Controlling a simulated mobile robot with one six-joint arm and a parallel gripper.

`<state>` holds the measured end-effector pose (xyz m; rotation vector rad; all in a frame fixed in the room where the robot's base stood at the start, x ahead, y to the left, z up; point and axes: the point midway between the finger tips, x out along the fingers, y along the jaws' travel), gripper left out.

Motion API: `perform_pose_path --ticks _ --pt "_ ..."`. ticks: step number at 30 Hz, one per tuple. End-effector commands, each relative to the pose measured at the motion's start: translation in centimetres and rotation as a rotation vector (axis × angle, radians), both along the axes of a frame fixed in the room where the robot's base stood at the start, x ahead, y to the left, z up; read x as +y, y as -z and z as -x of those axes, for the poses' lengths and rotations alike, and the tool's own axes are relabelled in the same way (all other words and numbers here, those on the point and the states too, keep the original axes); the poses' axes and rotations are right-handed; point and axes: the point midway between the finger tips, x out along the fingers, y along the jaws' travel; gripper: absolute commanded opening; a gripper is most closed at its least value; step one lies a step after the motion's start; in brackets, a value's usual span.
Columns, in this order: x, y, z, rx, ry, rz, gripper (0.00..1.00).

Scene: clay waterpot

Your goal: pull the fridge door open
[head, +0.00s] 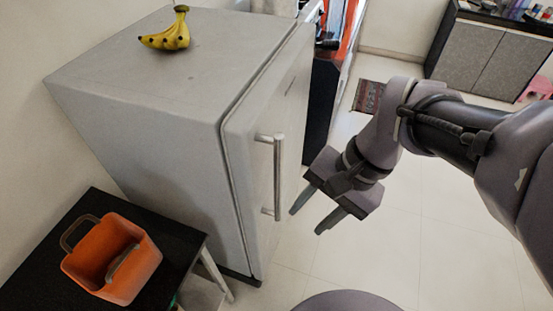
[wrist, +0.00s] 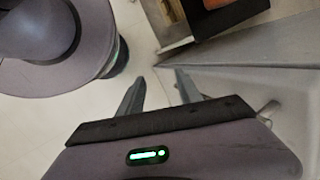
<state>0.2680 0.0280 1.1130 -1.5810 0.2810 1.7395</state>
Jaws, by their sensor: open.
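The grey fridge (head: 165,110) stands at the left in the head view, with its door (head: 262,100) facing right and looking shut. A vertical metal bar handle (head: 278,175) stands off the door on two mounts. My gripper (head: 304,222) is open and empty, to the right of the handle's lower end and apart from it, its fingers pointing down and left. In the wrist view, my gripper (wrist: 159,76) shows both fingers spread with pale floor between them. The fridge (wrist: 245,60) fills the right side there. A small metal piece, perhaps the handle, shows beside the gripper body.
A bunch of bananas (head: 170,35) lies on top of the fridge. A black side table (head: 35,265) with an orange basket (head: 112,262) stands before the fridge's left side. A grey cabinet (head: 490,55) is at the back right. The floor (head: 420,235) right of the door is clear.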

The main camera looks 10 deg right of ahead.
Motion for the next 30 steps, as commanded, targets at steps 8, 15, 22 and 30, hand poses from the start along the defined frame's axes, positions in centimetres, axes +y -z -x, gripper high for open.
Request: perform_pose_path --ticks 8,15,22,30 --pt "-6.8 4.0 -6.6 0.537 0.506 -0.836 0.41" --pt "-12.7 6.9 -9.3 0.596 0.734 -1.245 0.41" --pt "-8.7 7.3 -10.7 0.602 0.737 -1.261 0.41" --pt "-1.0 7.3 -13.2 0.603 0.736 -1.257 0.41"
